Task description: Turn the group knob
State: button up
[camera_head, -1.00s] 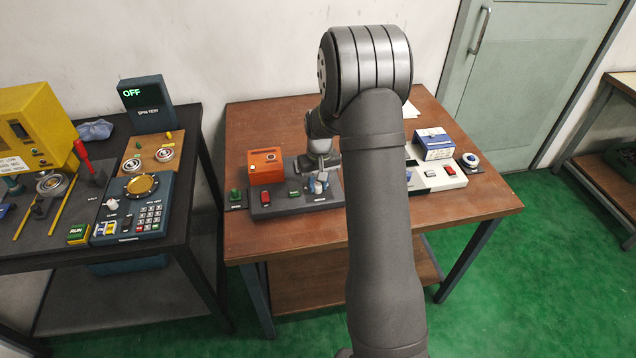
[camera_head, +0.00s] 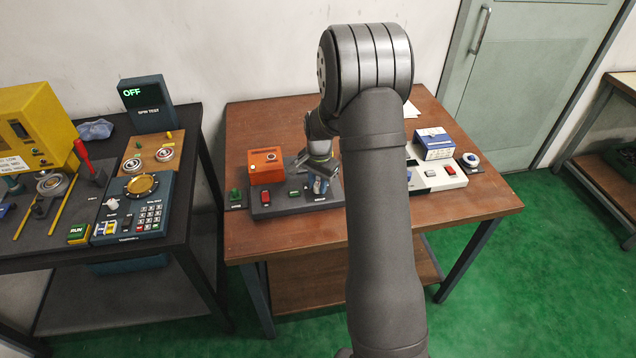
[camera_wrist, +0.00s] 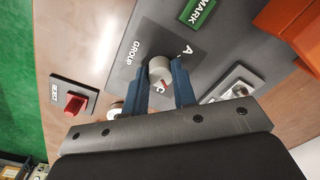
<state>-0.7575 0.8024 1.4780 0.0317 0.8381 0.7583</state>
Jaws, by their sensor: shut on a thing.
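The group knob (camera_wrist: 159,70) is a pale grey round knob with a red mark, on a dark panel (camera_wrist: 128,72) beside the word GROUP. Letters A and C are printed around it, and the red mark lies on the side near the C. My gripper (camera_wrist: 161,70) is shut on the knob, with one blue finger on each side of it. In the head view my gripper (camera_head: 318,184) is over the right part of the dark panel (camera_head: 285,207); the knob there is mostly hidden by the fingers.
A green MARK button (camera_wrist: 198,12) and an orange box (camera_head: 265,165) are close to the knob. A red REJECT button (camera_wrist: 75,103) sits on a separate plate. A white panel with a red button (camera_head: 449,170) and a blue-white box (camera_head: 433,150) stand to the right.

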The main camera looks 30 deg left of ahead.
jog(key=m, duration=0.4)
jog(key=shift+m, duration=0.4)
dwell(0.4)
jog(key=o, duration=1)
notch_tip(320, 180, up, 18)
jog(key=shift+s+d+f, duration=0.15)
jog(key=shift+d+f, duration=0.1)
jog(key=shift+f, duration=0.2)
jog(key=f, duration=1.7)
jog(key=shift+a, duration=0.25)
